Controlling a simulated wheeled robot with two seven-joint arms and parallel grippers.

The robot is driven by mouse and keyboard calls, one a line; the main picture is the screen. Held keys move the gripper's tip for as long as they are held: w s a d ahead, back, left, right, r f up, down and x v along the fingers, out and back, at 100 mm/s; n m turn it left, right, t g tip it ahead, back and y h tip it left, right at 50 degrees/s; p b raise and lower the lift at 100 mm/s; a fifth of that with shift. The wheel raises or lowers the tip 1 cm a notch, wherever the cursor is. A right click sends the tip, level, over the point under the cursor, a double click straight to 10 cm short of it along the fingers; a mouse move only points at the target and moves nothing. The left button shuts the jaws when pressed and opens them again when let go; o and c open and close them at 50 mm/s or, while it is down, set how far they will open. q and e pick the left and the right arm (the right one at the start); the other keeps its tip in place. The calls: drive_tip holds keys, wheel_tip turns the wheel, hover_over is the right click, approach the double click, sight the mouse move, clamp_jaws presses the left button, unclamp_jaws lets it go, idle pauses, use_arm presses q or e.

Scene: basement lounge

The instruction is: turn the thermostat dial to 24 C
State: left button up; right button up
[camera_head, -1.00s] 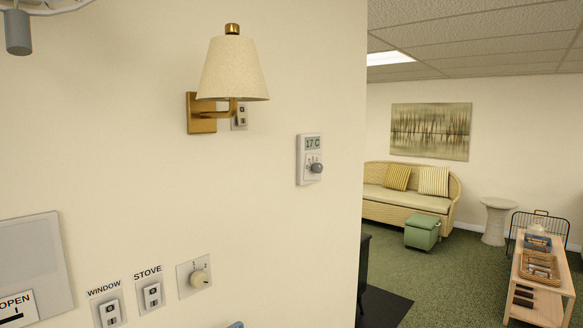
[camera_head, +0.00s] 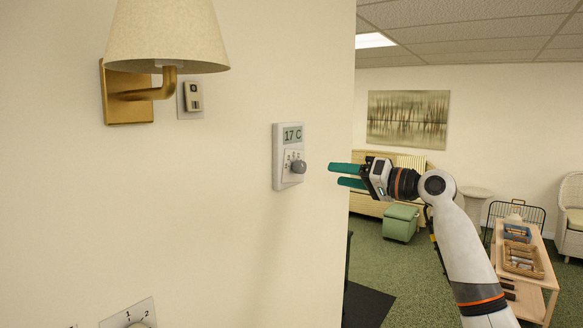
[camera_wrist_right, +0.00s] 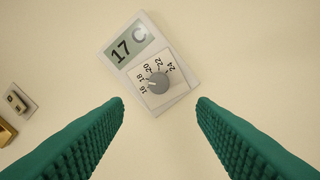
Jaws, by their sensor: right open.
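The thermostat (camera_head: 288,172) is a white box on the cream wall, with a display reading 17 C. Its round grey dial (camera_head: 299,167) sits below the display. In the right wrist view the dial (camera_wrist_right: 159,83) has a printed scale from 16 to 24 around it, and its mark seems to point near the low end. My right gripper (camera_head: 338,175) has green fingers that point left at the dial, with a gap between them and it. In the right wrist view the fingers are wide apart and empty, with the thermostat (camera_wrist_right: 150,62) ahead between them. My left gripper is not in view.
A brass wall lamp (camera_head: 168,40) with a cream shade juts out at upper left, beside a wall switch (camera_head: 191,97). Another dial plate (camera_head: 130,314) is at the bottom edge. The wall ends right of the thermostat; a low table (camera_head: 540,267) stands in the room beyond.

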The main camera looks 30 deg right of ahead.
sight(304, 168)
drive_tip(key=p+x, duration=0.4)
drive_tip(key=x, duration=0.5)
drive_tip(key=shift+w+r, duration=0.15)
drive_tip(key=shift+w, duration=0.05)
drive_tip(key=shift+w+a, duration=0.1)
drive_tip(key=shift+w, duration=0.05)
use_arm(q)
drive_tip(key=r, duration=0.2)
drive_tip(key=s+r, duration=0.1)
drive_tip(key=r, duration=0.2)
use_arm(e)
drive_tip(key=shift+c, duration=0.4)
drive_tip(key=c, duration=0.9)
